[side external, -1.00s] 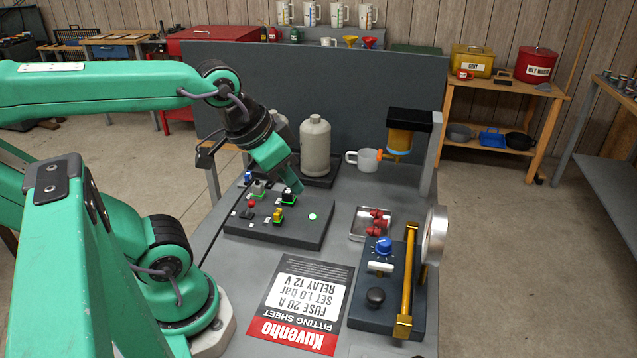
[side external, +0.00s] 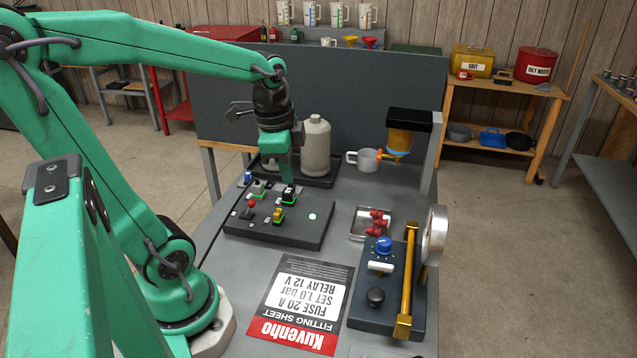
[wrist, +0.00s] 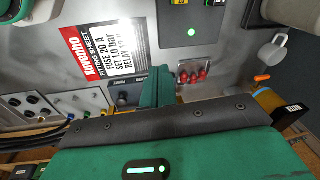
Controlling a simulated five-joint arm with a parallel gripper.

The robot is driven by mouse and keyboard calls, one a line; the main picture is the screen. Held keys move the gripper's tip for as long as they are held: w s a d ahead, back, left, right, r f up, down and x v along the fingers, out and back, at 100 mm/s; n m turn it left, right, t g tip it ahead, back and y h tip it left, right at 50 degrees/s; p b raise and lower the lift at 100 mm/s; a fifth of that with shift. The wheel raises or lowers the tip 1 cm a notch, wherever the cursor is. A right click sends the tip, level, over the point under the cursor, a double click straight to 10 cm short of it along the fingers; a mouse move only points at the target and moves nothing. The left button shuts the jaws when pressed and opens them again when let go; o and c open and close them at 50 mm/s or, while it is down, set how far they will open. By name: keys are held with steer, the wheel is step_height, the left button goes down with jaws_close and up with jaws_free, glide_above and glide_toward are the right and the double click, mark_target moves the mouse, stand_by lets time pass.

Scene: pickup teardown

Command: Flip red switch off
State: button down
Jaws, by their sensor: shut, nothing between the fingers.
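The switch panel (side external: 300,235) is a dark box on the grey bench with several small coloured switches. The red switch (side external: 251,204) stands on its left part; its lever position is too small to tell. A yellow switch (side external: 278,214) is right of it, a grey switch (side external: 258,187) behind it, and a black switch on a green base (side external: 288,195) at back right. My gripper (side external: 286,179) is shut and empty, pointing down by the black switch, apart from the red one. In the wrist view the panel edge (wrist: 205,47) is at the top; the red switch is not visible there.
A grey bottle (side external: 316,145) stands in a dark tray behind the panel. A metal tray (side external: 357,232) with red parts and a gauge block (side external: 370,312) are to the right. A fitting sheet (side external: 302,290) lies in front. A pale green light (side external: 312,217) shows on the panel.

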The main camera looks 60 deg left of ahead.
mark_target(249, 209)
steer(key=a+f+m+g+h, duration=0.1)
steer(key=a+f+m+g, duration=0.2)
steer(key=a+f+m, duration=0.3)
steer(key=shift+a+m+h, duration=0.3)
steer(key=shift+a+m, duration=0.2)
steer(key=shift+a, duration=1)
steer(key=shift+f, duration=0.1)
steer(key=shift+f, duration=0.1)
steer(key=f, duration=0.3)
steer(key=s+f, duration=0.1)
steer(key=f, duration=0.6)
steer(key=shift+s+d, duration=0.3)
steer(key=shift+d, duration=0.1)
steer(key=shift+s+a+r, duration=0.15)
steer(key=shift+a+r, duration=0.1)
steer(key=shift+a, duration=0.25)
steer(key=shift+s+a+r, duration=0.1)
steer(key=shift+a+r, duration=0.1)
steer(key=shift+a, duration=0.3)
steer(key=shift+s+a+r, duration=0.15)
steer(key=shift+a+r, duration=0.05)
steer(key=shift+a, duration=0.25)
steer(key=shift+s+a+r, duration=0.1)
steer(key=shift+a+r, duration=0.05)
steer(key=shift+a, duration=0.25)
